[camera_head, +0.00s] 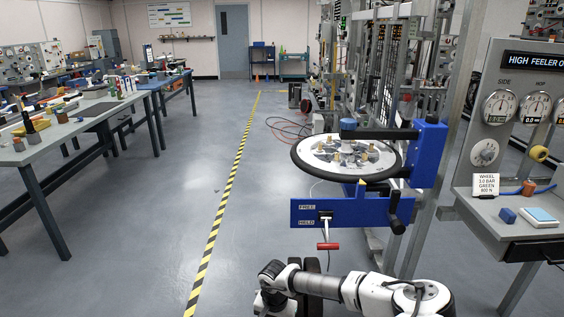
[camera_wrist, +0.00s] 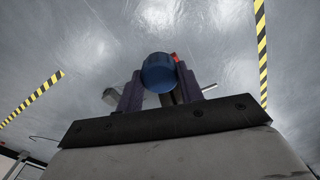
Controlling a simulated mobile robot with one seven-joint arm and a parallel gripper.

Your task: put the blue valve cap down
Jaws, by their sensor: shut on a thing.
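The blue valve cap (camera_wrist: 159,73) is round and sits between the two dark fingers of my gripper (camera_wrist: 160,84) in the wrist view. My gripper is shut on it. The cap is held in the air, with grey floor behind it. In the head view my white arm crosses the bottom of the picture, below the wheel stand. I cannot make out the fingers or the held cap there.
A wheel (camera_head: 345,178) lies flat on a stand with a blue front panel (camera_head: 345,212) and a red-ended lever (camera_head: 328,246). At right, a grey shelf (camera_head: 490,228) bears a small blue block (camera_head: 507,215) and a light-blue pad (camera_head: 539,217). Open floor (camera_head: 250,215) lies left of the stand.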

